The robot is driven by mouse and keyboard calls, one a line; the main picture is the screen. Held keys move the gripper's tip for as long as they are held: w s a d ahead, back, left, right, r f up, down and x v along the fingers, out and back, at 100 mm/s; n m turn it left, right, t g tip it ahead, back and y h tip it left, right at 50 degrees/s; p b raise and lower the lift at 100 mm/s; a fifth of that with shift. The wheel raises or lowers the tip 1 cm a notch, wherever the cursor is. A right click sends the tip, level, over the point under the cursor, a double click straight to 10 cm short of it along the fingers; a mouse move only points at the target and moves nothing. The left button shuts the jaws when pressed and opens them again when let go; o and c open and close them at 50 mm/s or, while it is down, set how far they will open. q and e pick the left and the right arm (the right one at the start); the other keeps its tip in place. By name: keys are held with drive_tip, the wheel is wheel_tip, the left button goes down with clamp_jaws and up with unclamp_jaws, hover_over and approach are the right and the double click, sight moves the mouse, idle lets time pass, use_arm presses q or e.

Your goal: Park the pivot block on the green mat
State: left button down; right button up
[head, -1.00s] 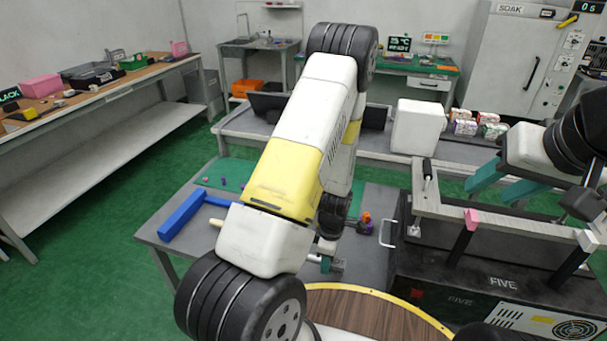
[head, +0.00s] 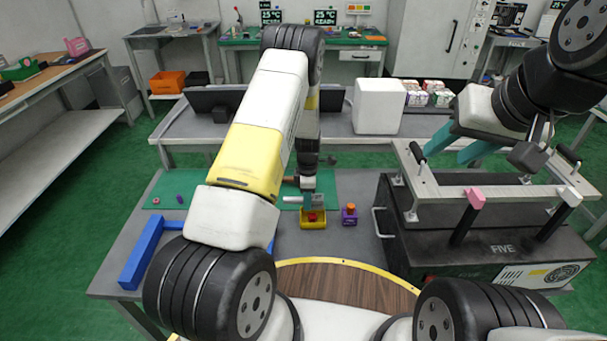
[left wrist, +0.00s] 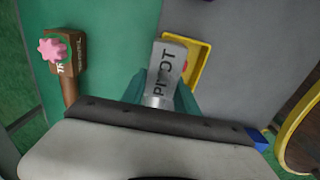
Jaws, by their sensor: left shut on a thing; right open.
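The pivot block, a silver-grey piece lettered PIVOT (left wrist: 168,72), is between the teal fingers of my left gripper (left wrist: 163,95) in the left wrist view. My left gripper (head: 314,200) is shut on it, above the boundary of the green mat (head: 340,187) and the grey table. In the head view the block is mostly hidden; its height above the surface is unclear. The green mat also fills the upper left of the left wrist view (left wrist: 110,55). My right gripper (head: 472,148) is open and empty, above the black case at right.
A yellow tray (head: 304,224) with something red in it sits close by. A purple block with an orange knob (head: 350,216) stands right of it. A brown block with a pink knob (left wrist: 75,60) is on the mat. A blue bar (head: 143,250) lies at left.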

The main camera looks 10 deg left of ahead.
use_arm(q)
drive_tip(key=w+a, duration=0.1)
drive_tip(key=w, duration=0.1)
drive_tip(key=w+a, duration=0.1)
drive_tip(key=w, duration=0.1)
drive_tip(key=w+a, duration=0.1)
drive_tip(key=w, duration=0.1)
drive_tip(key=shift+w+a+f, duration=0.3)
drive_tip(key=shift+f, duration=1.8)
drive_tip(key=shift+f, duration=0.15)
drive_tip(key=c, duration=0.9)
unclamp_jaws()
